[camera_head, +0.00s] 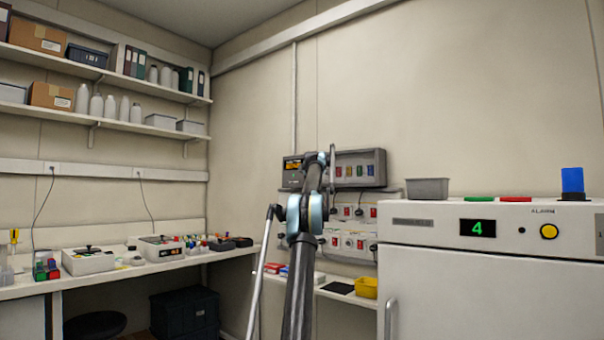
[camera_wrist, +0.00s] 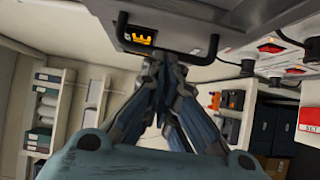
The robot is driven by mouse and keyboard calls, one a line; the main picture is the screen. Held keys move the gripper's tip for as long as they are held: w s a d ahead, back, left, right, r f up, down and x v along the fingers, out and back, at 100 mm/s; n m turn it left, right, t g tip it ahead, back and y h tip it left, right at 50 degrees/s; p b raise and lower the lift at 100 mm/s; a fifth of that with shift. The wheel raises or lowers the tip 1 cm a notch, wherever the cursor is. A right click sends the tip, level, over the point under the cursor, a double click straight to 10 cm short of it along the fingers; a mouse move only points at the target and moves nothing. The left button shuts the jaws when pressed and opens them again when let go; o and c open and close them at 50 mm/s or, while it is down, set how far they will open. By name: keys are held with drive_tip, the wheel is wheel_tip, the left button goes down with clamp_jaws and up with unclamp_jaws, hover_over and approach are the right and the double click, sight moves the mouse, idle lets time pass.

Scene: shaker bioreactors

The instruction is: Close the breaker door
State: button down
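The breaker box (camera_head: 362,156) is a grey wall cabinet with an open front and several coloured breakers inside. To its left is a dark panel with an orange marking (camera_head: 292,165). In the wrist view a grey panel with a black bar handle (camera_wrist: 213,48) and an orange marking (camera_wrist: 138,39) fills the top. My gripper (camera_wrist: 162,62) points at it with its fingertips together, just below the panel; contact is unclear. My arm hides the gripper in the head view.
Red switches and sockets (camera_head: 350,242) sit on the wall below the box. A white incubator (camera_head: 470,285) with a green display stands at right, a grey tray (camera_head: 427,188) on top. A yellow bin (camera_head: 366,287) is below. A bench (camera_head: 130,272) with instruments runs left.

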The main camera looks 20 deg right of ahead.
drive_tip(key=shift+f, duration=0.15)
drive_tip(key=s+a, duration=0.3)
drive_tip(key=s, duration=0.9)
drive_tip(key=shift+s+a, duration=0.25)
drive_tip(key=shift+a, duration=0.05)
drive_tip(key=shift+r, duration=0.2)
